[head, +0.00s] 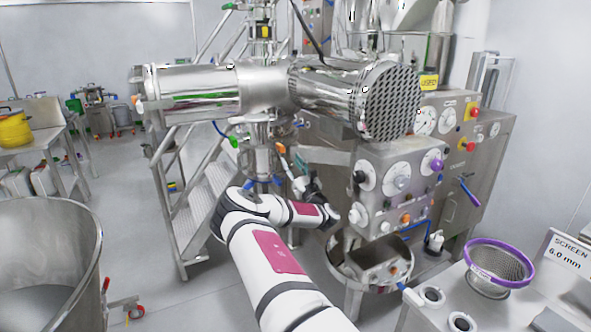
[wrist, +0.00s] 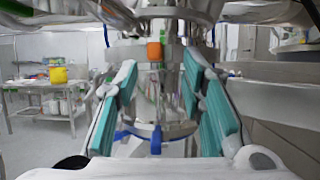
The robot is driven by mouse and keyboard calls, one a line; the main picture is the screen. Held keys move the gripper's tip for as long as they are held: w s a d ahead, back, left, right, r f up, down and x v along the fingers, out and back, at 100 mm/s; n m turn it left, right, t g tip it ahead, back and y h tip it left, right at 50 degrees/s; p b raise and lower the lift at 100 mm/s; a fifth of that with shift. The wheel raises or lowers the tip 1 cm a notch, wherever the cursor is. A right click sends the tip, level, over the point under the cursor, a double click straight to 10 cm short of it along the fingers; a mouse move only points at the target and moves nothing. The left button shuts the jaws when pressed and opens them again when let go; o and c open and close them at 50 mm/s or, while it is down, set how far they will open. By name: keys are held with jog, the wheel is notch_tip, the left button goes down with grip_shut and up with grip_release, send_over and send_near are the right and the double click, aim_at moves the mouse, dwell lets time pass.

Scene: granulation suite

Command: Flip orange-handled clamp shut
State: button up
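The orange-handled clamp (head: 281,149) is on the upright metal pipe below the large horizontal cylinder. Its orange handle (wrist: 154,50) shows in the wrist view near the top middle, in front of the pipe and beyond my fingers. I cannot tell the clamp's exact angle. My gripper (wrist: 161,72) is open, with teal pads on both sides and nothing between them. In the head view my gripper (head: 298,170) is just right of and below the orange handle, apart from it as far as I can see. My own arm hides part of the pipe's lower end.
A green handle (head: 233,141) is left of the pipe. A blue handle (wrist: 155,138) sits lower on it. A control box (head: 392,185) with dials stands close on the right. Metal stairs (head: 196,215) are behind on the left. A large steel bowl (head: 75,235) stands front left.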

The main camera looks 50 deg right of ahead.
jog(key=shift+v, duration=1.25)
